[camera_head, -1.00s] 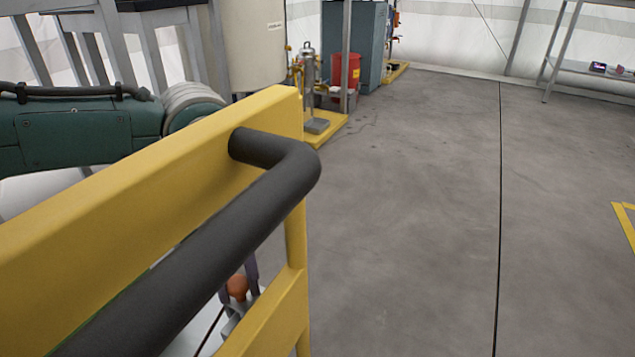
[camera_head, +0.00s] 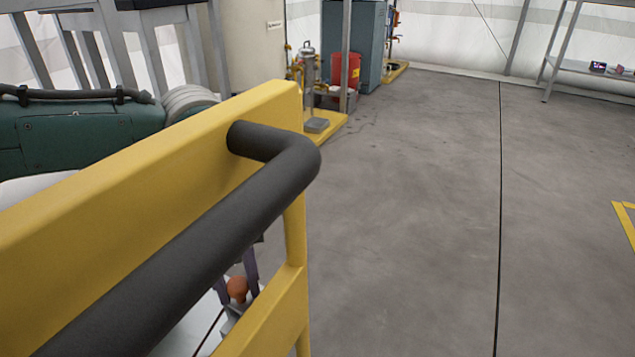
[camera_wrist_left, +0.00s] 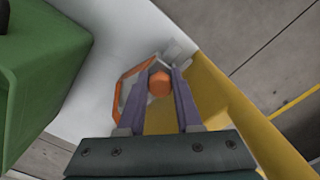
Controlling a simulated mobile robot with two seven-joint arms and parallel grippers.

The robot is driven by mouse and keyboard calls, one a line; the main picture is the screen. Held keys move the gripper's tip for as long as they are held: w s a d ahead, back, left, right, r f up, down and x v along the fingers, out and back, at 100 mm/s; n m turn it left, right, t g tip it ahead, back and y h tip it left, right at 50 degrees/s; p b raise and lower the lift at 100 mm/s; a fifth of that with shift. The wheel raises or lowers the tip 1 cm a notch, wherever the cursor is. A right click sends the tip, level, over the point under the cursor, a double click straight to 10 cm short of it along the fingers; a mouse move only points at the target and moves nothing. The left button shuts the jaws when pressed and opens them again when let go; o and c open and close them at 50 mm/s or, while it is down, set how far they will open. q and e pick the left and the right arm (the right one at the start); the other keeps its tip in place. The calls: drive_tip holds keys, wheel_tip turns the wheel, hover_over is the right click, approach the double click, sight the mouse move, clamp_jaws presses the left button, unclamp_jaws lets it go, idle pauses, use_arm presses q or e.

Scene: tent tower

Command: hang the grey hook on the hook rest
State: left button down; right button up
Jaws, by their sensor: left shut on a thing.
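My left gripper (camera_head: 237,287) shows through the gap in a yellow frame, low in the head view. Its two purple-grey fingers are shut on an orange ball-shaped knob (camera_wrist_left: 159,84), which also shows in the head view (camera_head: 237,290). Light grey parts (camera_wrist_left: 178,50) show just beyond the knob in the left wrist view. They seem to belong to the grey hook, but its full shape is hidden. An orange-edged piece (camera_wrist_left: 122,88) lies left of the fingers. I cannot make out the hook rest for sure. My right gripper is not in view.
The yellow frame (camera_head: 150,185) with a dark handle bar (camera_head: 215,235) fills the near left and hides much of my arm. A green box (camera_wrist_left: 40,70) stands left in the wrist view. A red bin (camera_head: 345,70) stands far back. Grey floor (camera_head: 400,200) is open at right.

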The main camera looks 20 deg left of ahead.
use_arm(q)
drive_tip(key=shift+f+b, duration=0.35)
drive_tip(key=shift+f, duration=0.25)
idle(0.3)
drive_tip(key=c, duration=0.5)
unclamp_jaws()
drive_tip(key=shift+r, duration=0.1)
wheel_tip(320, 180, up, 9)
drive_tip(key=p, duration=0.5)
drive_tip(key=shift+p, duration=0.3)
drive_tip(key=shift+r, duration=0.4)
drive_tip(key=shift+s+a, duration=0.1)
drive_tip(key=shift+s, duration=0.05)
